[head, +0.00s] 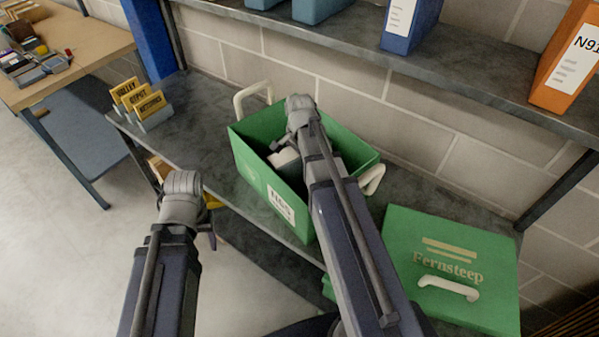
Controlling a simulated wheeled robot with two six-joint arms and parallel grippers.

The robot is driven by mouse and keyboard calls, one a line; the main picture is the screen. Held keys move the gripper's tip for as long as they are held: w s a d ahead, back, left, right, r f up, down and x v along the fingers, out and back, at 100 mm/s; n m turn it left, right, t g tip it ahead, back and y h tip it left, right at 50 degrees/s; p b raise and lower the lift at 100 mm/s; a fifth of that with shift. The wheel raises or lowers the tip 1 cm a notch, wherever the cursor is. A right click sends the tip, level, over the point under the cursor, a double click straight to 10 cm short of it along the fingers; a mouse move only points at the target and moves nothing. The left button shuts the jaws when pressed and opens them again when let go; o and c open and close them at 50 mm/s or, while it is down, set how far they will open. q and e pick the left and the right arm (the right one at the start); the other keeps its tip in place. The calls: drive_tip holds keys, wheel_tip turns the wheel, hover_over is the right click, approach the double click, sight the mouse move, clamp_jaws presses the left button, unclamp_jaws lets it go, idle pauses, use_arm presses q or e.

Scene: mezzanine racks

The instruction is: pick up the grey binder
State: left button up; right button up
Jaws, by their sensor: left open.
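No grey binder can be made out for certain. A blue binder (408,22) and an orange binder (568,62) stand on the upper shelf. An open green box (250,178) with white handles sits on the lower shelf, and a small pale grey shape (286,157) shows inside it, too covered to name. My left gripper (209,228) is open, low in front of the lower shelf's edge, left of the box and apart from it; its fingers show only partly. My right arm reaches over the box; its wrist hides much of the inside, and its fingers cannot be made out.
Small yellow signs (140,99) stand at the shelf's left end. The upper shelf (340,37) overhangs behind. A wooden table (85,47) with small items stands far left. The floor at left is clear.

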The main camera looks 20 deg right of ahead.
drive_tip(key=shift+c, duration=0.2)
clamp_jaws()
idle(0.6)
